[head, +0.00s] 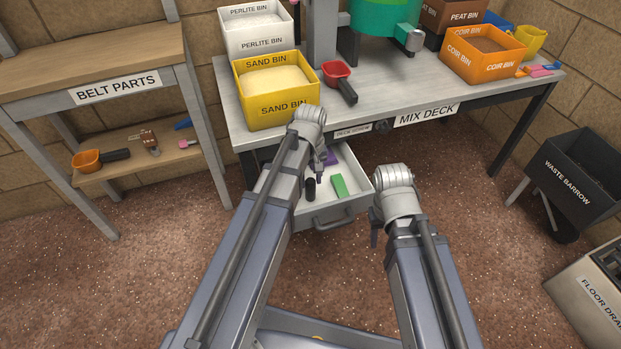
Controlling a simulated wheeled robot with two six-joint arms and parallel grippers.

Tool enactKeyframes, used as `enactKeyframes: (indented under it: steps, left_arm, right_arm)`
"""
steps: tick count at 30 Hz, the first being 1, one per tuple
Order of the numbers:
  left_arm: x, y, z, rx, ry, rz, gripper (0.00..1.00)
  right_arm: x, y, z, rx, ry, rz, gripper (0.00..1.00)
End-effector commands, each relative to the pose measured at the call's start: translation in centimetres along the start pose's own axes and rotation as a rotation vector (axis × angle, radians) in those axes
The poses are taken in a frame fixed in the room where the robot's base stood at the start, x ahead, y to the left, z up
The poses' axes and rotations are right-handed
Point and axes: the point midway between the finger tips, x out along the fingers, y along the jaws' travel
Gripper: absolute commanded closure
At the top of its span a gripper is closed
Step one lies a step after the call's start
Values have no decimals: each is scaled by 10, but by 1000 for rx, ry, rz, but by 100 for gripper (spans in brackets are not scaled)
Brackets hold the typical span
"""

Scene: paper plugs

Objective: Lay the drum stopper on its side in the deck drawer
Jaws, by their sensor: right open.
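The deck drawer (336,216) is pulled open under the mix deck. A small black cylinder (310,190), possibly the drum stopper, shows in it beside my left gripper; it looks upright, but I cannot tell whether it is touched. A green block (340,187) lies to its right, and a purple piece (331,157) is further back. My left gripper (321,172) is over the drawer, partly hidden by its own wrist; its jaw state is unclear. My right gripper (376,228) is open, just outside the drawer's right front corner, mostly hidden by its wrist.
The mix deck (378,110) holds a yellow sand bin (276,108), a red scoop (338,77), a green drum (382,18) and an orange coir bin (484,67). A belt parts bench (100,62) stands left, a waste barrow (570,185) right. Floor between is clear.

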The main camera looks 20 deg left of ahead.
Motion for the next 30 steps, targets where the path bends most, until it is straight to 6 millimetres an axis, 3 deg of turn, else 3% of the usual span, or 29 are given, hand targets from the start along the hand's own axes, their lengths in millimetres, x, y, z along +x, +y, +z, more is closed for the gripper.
enactKeyframes:
  steps: [4, 17, 23, 30]
  left_arm:
    - [0, 0, 0, 0, 0, 0, 34]
    - [-6, 0, 0, 0, 0, 0, 33]
    - [-24, 0, 0, 0, 0, 0, 33]
    - [-60, 0, 0, 0, 0, 0, 33]
  right_arm:
    - [0, 0, 0, 0, 0, 0, 50]
    - [-6, 1, 0, 1, 0, 0, 50]
    - [-24, 2, 2, 2, -1, -1, 50]
    - [-59, 5, 4, 4, -1, -6, 50]
